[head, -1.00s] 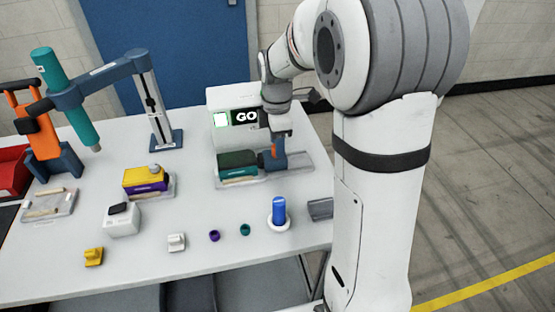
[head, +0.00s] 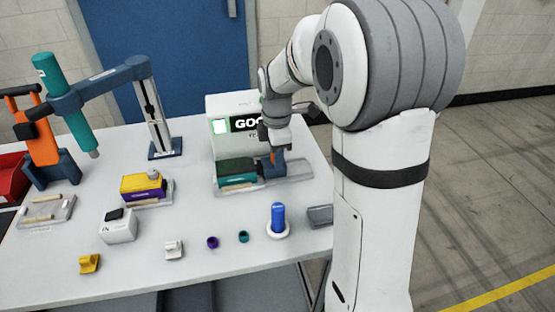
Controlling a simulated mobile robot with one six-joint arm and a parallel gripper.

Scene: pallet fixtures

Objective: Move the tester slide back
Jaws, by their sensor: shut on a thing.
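The tester (head: 222,112) is a white box at the back of the table. Its screen shows a bright square and letters starting "GO"; my arm hides the rest. In front of it lies a clear slide base (head: 297,168) with a teal-topped block (head: 237,170) at its left part. An upright orange and blue handle (head: 274,162) stands just right of the block. My gripper (head: 275,151) comes down from above and is shut on the handle's upper part. The fingertips are small and partly hidden.
A yellow and purple block (head: 144,186) sits on a fixture to the left. A white box (head: 118,228), small parts and a blue cylinder (head: 278,216) stand nearer the front edge. A stand with a jointed arm (head: 152,105) is at back left. A grey piece (head: 320,215) lies front right.

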